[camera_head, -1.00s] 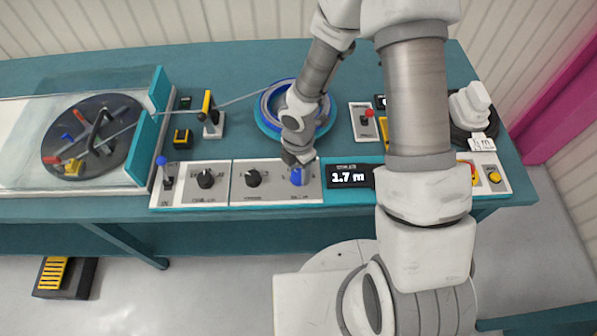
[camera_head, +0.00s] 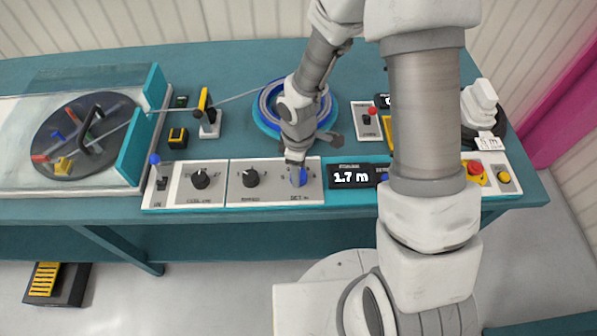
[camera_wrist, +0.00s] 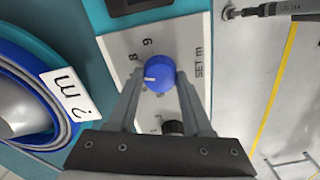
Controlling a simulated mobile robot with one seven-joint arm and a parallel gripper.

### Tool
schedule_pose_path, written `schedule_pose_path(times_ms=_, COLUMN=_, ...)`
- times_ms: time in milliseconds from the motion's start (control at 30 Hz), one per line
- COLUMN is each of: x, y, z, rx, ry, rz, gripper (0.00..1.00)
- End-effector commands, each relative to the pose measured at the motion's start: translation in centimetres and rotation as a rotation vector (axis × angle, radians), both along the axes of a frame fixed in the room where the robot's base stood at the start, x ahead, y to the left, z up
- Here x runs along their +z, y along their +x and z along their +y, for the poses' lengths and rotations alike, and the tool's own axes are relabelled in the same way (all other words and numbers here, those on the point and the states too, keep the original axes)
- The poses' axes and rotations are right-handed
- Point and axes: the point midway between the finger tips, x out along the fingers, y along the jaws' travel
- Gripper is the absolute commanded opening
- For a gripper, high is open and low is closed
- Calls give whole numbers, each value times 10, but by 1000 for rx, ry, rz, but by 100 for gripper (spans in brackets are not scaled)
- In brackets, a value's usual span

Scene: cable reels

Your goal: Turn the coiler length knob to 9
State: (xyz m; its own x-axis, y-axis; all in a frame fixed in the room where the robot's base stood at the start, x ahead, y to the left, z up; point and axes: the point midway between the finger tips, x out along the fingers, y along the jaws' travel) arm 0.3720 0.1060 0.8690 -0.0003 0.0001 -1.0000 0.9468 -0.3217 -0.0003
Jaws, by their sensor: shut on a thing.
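The blue length knob (camera_wrist: 160,73) sits on a light panel marked "SET m" in the wrist view. Its white pointer mark faces left in that view, a little below the printed 8; the 9 is further up. Lower numbers are partly hidden by my fingers. My gripper (camera_wrist: 161,80) is shut on the knob, one finger on each side. In the head view the knob (camera_head: 298,177) is at the right end of the front panel (camera_head: 275,196), with my gripper (camera_head: 297,166) over it.
Two black knobs (camera_head: 201,179) (camera_head: 250,177) sit left on the front panel. A display (camera_head: 350,176) reading 1.7 m is just right. A blue reel (camera_head: 265,118) stands behind my gripper. A coiler disc (camera_head: 110,140) is at the left.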

Motion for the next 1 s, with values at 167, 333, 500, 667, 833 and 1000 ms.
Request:
schedule_pose_path(times_ms=167, x=-2, y=1, z=0, rx=-169, ry=0, rz=-3, gripper=0)
schedule_pose_path(times_ms=333, x=-2, y=1, z=0, rx=-329, ry=1, rz=-3, gripper=0)
schedule_pose_path(times_ms=500, x=-2, y=1, z=0, rx=-491, ry=1, rz=-3, gripper=0)
schedule_pose_path(times_ms=667, x=-2, y=1, z=0, rx=-642, ry=0, rz=-3, gripper=0)
schedule_pose_path(times_ms=833, x=-1, y=1, z=0, rx=-794, ry=1, rz=-2, gripper=0)
schedule_pose_path(times_ms=1000, x=-1, y=1, z=0, rx=-923, ry=0, rz=-2, gripper=0)
